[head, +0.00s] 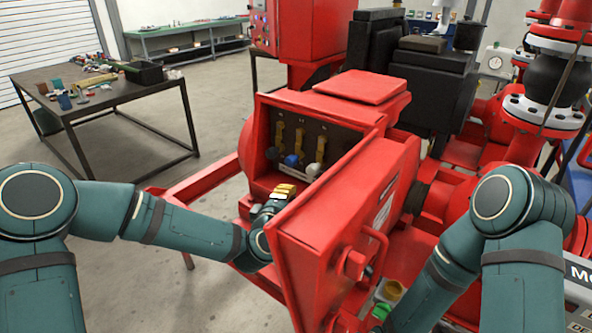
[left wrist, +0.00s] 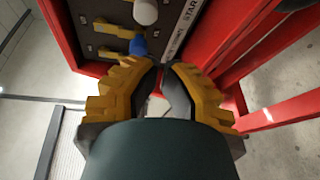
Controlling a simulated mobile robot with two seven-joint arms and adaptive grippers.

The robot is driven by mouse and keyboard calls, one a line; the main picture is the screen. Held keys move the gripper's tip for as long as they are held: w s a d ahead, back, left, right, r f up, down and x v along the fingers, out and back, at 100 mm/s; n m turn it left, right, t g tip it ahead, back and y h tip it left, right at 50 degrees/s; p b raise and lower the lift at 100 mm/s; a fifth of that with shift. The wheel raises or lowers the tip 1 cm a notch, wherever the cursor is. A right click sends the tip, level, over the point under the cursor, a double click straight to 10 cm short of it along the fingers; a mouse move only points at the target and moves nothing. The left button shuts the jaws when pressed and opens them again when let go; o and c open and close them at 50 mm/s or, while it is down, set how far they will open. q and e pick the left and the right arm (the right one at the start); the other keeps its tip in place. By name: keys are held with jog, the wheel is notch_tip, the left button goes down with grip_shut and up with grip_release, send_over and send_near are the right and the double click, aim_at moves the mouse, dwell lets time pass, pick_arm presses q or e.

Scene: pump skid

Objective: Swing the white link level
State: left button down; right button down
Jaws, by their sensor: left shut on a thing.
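The white link (head: 314,169) is the rightmost of the links inside the open red box, its white end low on the dark panel beneath a yellow bracket. Its rounded white end also shows at the top of the left wrist view (left wrist: 145,12), clear of the fingers. The blue link (head: 292,160) is beside it on the left; its blue end (left wrist: 138,44) shows just beyond my left fingertips. My left gripper (head: 285,189) is at the box's lower opening, its yellow fingers nearly together. What lies between them is hidden. My right gripper is out of view.
The red box door (head: 345,225) stands open at the right of my left gripper, with a handle on its outside. The box's lower lip carries a label (left wrist: 185,25). Red frame rails (left wrist: 285,110) lie nearby. A table (head: 70,100) with small items stands far left.

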aim_at(316, 157)
pick_arm(q)
jog(key=shift+w+a+r+n+t, duration=0.1)
jog(key=shift+w+r+n+t, duration=0.15)
jog(key=shift+r, duration=0.3)
jog(key=shift+w+r+n+t, duration=0.2)
jog(key=shift+r+n+t, duration=0.05)
jog(key=shift+r, duration=0.3)
jog(key=x, duration=1)
